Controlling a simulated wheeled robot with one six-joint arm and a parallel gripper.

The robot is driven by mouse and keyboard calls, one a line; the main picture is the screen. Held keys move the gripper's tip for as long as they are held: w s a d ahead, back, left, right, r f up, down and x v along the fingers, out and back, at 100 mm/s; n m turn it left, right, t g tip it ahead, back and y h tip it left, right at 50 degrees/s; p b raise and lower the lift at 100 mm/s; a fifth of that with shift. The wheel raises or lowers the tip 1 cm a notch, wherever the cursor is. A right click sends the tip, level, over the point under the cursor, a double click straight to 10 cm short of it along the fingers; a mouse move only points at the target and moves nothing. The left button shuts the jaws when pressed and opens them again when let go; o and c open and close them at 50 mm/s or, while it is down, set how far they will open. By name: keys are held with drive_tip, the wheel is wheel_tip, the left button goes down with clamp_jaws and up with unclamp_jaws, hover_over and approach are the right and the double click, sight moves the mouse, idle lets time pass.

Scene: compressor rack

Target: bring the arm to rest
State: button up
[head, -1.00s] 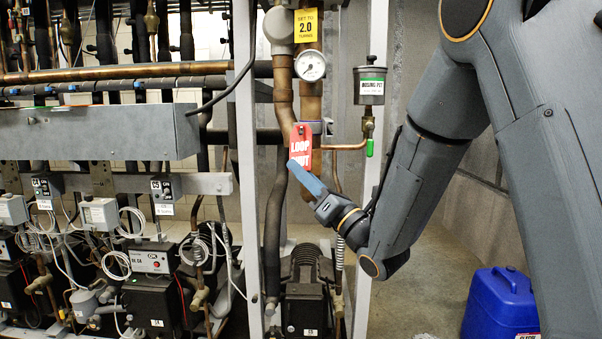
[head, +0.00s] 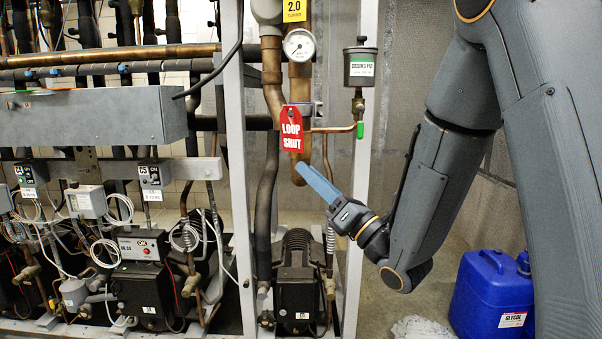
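My gripper (head: 317,183) is at the centre of the head view, at the end of my arm, which comes down from the upper right. Its blue fingers point up and left, just below a red tag (head: 291,130) reading "LOOP SHUT". The tag hangs on the copper pipe below a round gauge (head: 299,45). The fingers appear apart from the tag. They show edge-on, so I cannot tell whether they are open or shut.
A white upright post (head: 361,190) stands right behind my wrist. A dosing pot (head: 360,67) with a green-handled valve hangs beside it. A blue glycol canister (head: 492,296) is on the floor at right. Compressors and a grey box (head: 85,118) fill the left.

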drive_tip(key=w+d+f+m+g+h, duration=0.25)
drive_tip(key=f+m+h, duration=0.6)
drive_tip(key=m, duration=0.45)
drive_tip(key=s+d+f+m+g+h, duration=0.3)
drive_tip(key=s+f+m+g+h, duration=0.3)
drive_tip(key=m, duration=0.4)
drive_tip(key=s+d+f+m+g+h, duration=0.15)
drive_tip(key=s+m+g, duration=0.25)
drive_tip(key=s+m, duration=0.55)
drive_tip(key=s+f+m+g, duration=0.3)
drive_tip(key=s+m+g, duration=0.1)
drive_tip(key=s, duration=1.1)
drive_tip(key=d+r+m+p, duration=0.2)
drive_tip(key=d+r+p, duration=0.6)
drive_tip(key=p, duration=0.8)
drive_tip(key=shift+s+r+m, duration=0.2)
drive_tip(key=shift+s+m, duration=0.1)
drive_tip(key=shift+m, duration=0.05)
drive_tip(key=shift+d+g, duration=0.1)
drive_tip(key=shift+g, duration=0.15)
